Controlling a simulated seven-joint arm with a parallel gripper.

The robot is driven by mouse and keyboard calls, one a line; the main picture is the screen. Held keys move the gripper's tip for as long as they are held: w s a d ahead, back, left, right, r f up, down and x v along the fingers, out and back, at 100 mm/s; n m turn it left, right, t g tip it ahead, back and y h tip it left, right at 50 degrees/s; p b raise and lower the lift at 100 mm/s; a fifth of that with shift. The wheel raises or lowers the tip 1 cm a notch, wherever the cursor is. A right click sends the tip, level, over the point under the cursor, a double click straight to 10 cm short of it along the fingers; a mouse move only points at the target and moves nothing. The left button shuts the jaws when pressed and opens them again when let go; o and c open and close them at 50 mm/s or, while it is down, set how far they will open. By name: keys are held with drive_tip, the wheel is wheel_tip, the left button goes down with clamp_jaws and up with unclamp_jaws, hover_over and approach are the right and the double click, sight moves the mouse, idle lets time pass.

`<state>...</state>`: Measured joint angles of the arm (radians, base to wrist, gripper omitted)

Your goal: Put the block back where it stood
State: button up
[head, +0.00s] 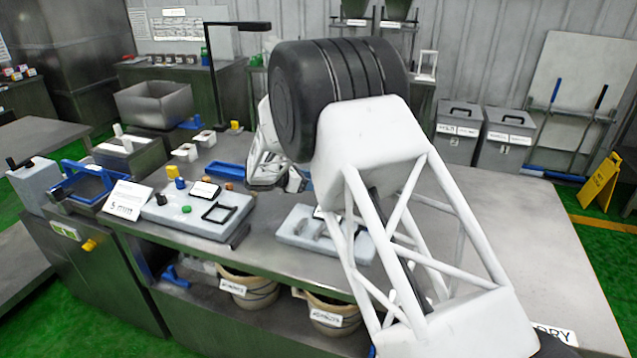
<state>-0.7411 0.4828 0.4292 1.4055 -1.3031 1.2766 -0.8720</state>
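I cannot tell which thing is the task's block. Candidates on the steel table (480,210) are a small yellow piece (172,171) with a blue piece (180,183) at it, a green piece (187,209) and a black piece (161,199) on a grey panel. Two small white pieces (186,153) (205,139) stand farther back. My gripper (272,181) is over the middle of the table, partly hidden behind my own arm. Its fingers are too small and covered to show whether it is open or holds anything.
A second grey panel (297,236) with handles lies near the table's front, partly behind my arm. A blue tray (229,171) lies left of my gripper. A card marked 5 mm (126,200) stands at the left.

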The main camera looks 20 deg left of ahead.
drive_tip(key=v, duration=0.6)
drive_tip(key=shift+s+a+r, duration=0.15)
drive_tip(key=shift+s, duration=0.05)
idle(0.7)
